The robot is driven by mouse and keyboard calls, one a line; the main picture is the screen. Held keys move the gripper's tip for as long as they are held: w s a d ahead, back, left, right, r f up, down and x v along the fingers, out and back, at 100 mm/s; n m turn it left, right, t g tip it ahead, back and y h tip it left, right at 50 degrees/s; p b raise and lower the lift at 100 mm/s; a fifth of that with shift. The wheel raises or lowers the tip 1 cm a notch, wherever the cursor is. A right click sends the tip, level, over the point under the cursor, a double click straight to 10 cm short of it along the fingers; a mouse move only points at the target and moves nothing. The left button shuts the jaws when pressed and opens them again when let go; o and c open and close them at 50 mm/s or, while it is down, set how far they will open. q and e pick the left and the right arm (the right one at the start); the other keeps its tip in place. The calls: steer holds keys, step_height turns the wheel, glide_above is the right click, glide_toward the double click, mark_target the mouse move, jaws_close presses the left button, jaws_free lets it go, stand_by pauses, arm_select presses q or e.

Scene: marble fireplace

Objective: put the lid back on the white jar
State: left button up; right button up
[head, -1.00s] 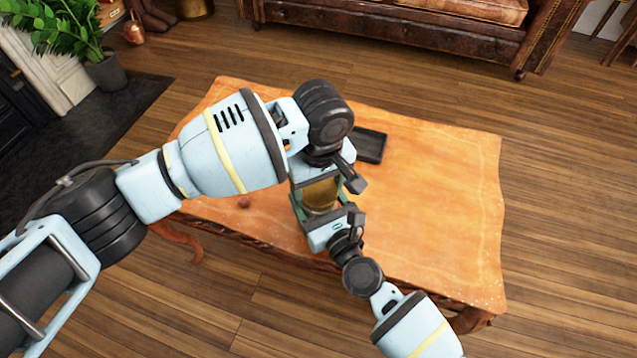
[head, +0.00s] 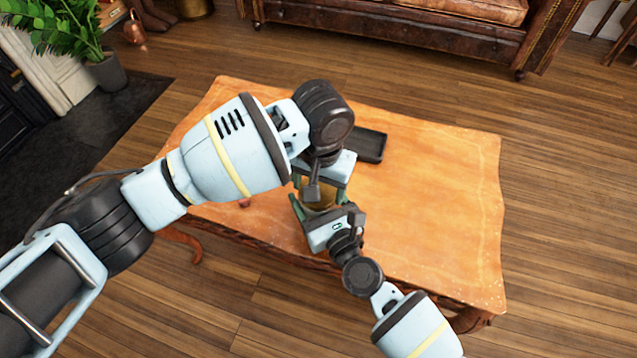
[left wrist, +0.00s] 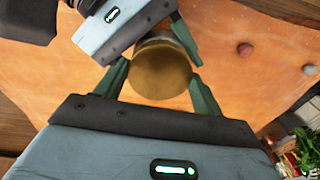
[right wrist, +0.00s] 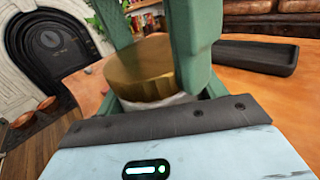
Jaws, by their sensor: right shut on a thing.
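The white jar (right wrist: 165,101) shows as a narrow pale band under the round brass-coloured lid (right wrist: 140,72) in the right wrist view. The lid sits on top of the jar; whether it is fully seated I cannot tell. It also shows from above in the left wrist view (left wrist: 160,72). My right gripper (right wrist: 165,92) is shut around the jar's body, which its fingers mostly hide. My left gripper (left wrist: 160,80) points down over the jar, with its green fingers open on either side of the lid.
A dark rectangular tray (head: 370,146) lies on the wooden table (head: 430,200) behind my grippers. A small reddish ball (left wrist: 245,49) and a grey one (left wrist: 309,69) lie on the table. The table's right side is clear.

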arm_select(q)
steer(key=o, duration=0.4)
steer(key=shift+d, duration=0.1)
steer(key=shift+s+d, duration=0.1)
step_height(320, 180, up, 4)
steer(key=shift+f, duration=0.25)
steer(key=shift+r, duration=0.55)
steer(key=n, duration=0.1)
steer(key=r+n, duration=0.1)
steer(key=n, duration=0.3)
steer(key=shift+r, duration=0.4)
steer(key=n, duration=0.1)
steer(key=r+n, duration=0.1)
steer(key=n, duration=0.2)
steer(key=shift+r+n, duration=0.35)
steer(key=shift+n, duration=0.05)
